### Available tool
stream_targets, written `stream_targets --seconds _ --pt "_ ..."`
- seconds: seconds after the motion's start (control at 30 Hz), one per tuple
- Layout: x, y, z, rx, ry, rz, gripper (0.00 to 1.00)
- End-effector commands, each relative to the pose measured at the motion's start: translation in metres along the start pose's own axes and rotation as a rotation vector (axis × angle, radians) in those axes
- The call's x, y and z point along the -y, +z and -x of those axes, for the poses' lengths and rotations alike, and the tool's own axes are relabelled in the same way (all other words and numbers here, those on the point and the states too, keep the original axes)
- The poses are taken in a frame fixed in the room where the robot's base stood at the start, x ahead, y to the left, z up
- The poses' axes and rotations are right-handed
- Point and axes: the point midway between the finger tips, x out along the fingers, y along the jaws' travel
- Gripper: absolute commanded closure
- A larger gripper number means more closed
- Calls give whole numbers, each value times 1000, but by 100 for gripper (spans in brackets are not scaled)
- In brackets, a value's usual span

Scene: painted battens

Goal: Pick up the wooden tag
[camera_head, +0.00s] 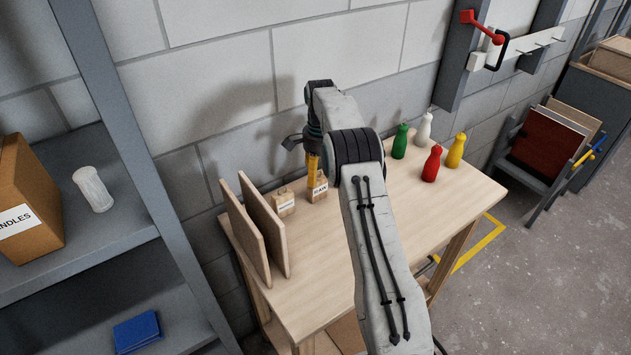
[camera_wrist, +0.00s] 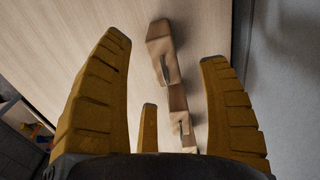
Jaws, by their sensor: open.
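Two small wooden pieces with printed labels stand on the workbench. The left wooden piece (camera_head: 284,205) is near the upright boards, and the right wooden piece (camera_head: 319,193) is just under my gripper (camera_head: 313,165). I cannot tell which one is the wooden tag. In the wrist view two wooden pieces show in a row between the fingers, a farther one (camera_wrist: 160,38) and a nearer one (camera_wrist: 178,100), each with a thin plate on its side. My gripper (camera_wrist: 165,60) is open around this row, with yellow fingers apart and no visible grip.
The wooden workbench (camera_head: 330,270) carries two upright boards (camera_head: 255,225) at left. Green (camera_head: 400,142), white (camera_head: 424,128), red (camera_head: 432,165) and yellow (camera_head: 456,150) bottles stand at right. A block wall is behind; a grey shelf (camera_head: 110,235) is at left.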

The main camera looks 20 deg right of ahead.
Motion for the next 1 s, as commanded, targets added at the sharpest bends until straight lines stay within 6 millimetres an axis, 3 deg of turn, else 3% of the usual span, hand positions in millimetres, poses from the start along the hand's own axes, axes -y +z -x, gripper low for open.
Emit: stream_targets --seconds 0.53,0.9,1.0 --pt "-1 3 -53 0 1 2 30" --pt "-1 3 -59 0 0 2 28" --pt "-1 3 -58 0 0 2 37"
